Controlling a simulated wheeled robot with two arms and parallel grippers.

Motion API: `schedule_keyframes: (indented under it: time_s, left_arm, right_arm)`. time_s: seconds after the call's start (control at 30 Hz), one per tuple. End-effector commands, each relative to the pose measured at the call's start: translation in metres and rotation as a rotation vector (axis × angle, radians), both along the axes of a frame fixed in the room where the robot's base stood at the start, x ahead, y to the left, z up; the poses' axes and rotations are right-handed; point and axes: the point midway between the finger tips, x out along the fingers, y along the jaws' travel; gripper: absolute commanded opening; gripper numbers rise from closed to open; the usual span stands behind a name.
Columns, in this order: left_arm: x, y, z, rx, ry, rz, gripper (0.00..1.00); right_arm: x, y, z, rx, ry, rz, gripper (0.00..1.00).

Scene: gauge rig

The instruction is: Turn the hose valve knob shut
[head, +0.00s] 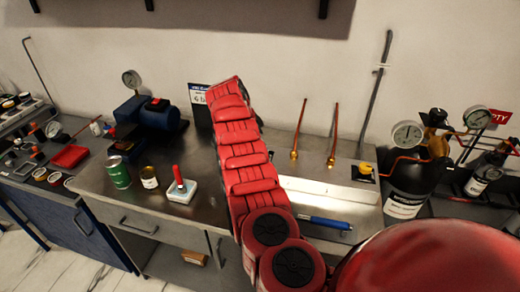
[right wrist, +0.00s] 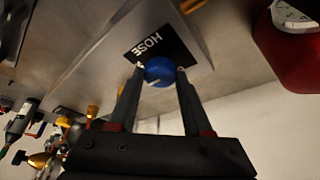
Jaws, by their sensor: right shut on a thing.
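The blue hose valve knob (right wrist: 159,71) sits on a black plate marked HOSE (right wrist: 150,48) on a grey metal surface in the right wrist view. My right gripper (right wrist: 160,69) has one fingertip on each side of the knob and is shut on it. A pale line shows on the knob's face. In the head view I cannot see the knob or the right gripper; a red arm of mine covers the middle of the bench. My left gripper is not in view.
The metal bench (head: 95,185) bears a blue pump (head: 160,114), a green can (head: 118,172) and a red-lever switch box (head: 179,190). Two copper pipes (head: 333,135) rise at the back. A black cylinder (head: 408,185) with gauges stands at the right.

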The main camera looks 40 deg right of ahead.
Motion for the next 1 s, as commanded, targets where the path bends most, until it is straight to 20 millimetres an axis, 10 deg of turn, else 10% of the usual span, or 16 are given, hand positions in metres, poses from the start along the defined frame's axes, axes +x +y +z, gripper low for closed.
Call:
schedule_keyframes:
  time_s: [0.67,0.7,0.87,1.0]
  left_arm:
    - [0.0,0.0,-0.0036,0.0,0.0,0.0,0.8]
    - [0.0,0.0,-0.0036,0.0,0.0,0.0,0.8]
    - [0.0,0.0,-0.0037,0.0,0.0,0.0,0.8]
    - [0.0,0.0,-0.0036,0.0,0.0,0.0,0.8]
  right_arm:
    - [0.0001,0.0001,0.0,0.001,0.0,-0.052,0.0]
    - [0.0001,0.0001,-0.0002,0.001,0.0,-0.052,0.51]
    - [0.0001,0.0001,-0.0003,0.001,0.0,-0.051,0.8]
    - [0.0001,0.0002,-0.0003,0.002,0.0,-0.051,0.8]
